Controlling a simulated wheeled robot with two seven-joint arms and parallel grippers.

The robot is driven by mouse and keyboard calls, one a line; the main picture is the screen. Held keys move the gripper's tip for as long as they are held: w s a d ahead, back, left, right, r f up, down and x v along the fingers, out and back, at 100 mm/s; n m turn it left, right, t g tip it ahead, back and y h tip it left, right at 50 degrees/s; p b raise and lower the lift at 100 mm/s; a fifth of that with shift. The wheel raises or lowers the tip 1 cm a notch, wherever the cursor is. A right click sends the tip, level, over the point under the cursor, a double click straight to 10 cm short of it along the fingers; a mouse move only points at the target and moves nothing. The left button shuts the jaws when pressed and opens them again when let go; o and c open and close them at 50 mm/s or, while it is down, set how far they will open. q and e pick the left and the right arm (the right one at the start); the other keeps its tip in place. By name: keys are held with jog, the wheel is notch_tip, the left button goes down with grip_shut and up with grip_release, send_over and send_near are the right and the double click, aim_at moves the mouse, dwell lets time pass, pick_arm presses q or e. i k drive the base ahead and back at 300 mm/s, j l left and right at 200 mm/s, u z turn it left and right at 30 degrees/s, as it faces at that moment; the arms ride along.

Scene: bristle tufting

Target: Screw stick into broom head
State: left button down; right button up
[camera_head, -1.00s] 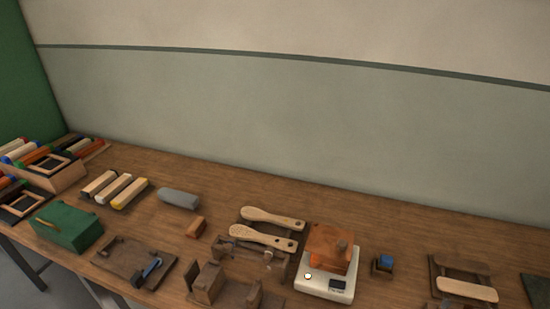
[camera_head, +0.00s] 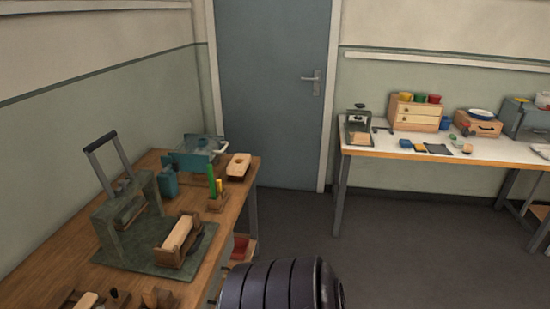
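I cannot make out a broom stick in the head view. A pale wooden block (camera_head: 178,234), which may be a broom head, sits in a brown wooden holder on the green-grey base of a press. Another pale block with a dark hole (camera_head: 238,164) lies at the far right corner of the wooden workbench (camera_head: 195,292); whether it is a broom head I cannot tell. Neither gripper is in view. Only a dark ribbed part of my arm shows at the bottom middle.
A press frame with a lever (camera_head: 107,165) stands on the bench. Behind it are a teal machine (camera_head: 196,155) and a small holder (camera_head: 216,203) with green and yellow items. A white-topped table (camera_head: 385,151) with drawers and boxes stands right. Open floor (camera_head: 330,230) lies between.

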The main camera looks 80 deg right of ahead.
aim_at(237, 170)
jog(key=z, duration=3.2)
jog(key=i, duration=4.3)
jog(key=j+u, duration=0.05)
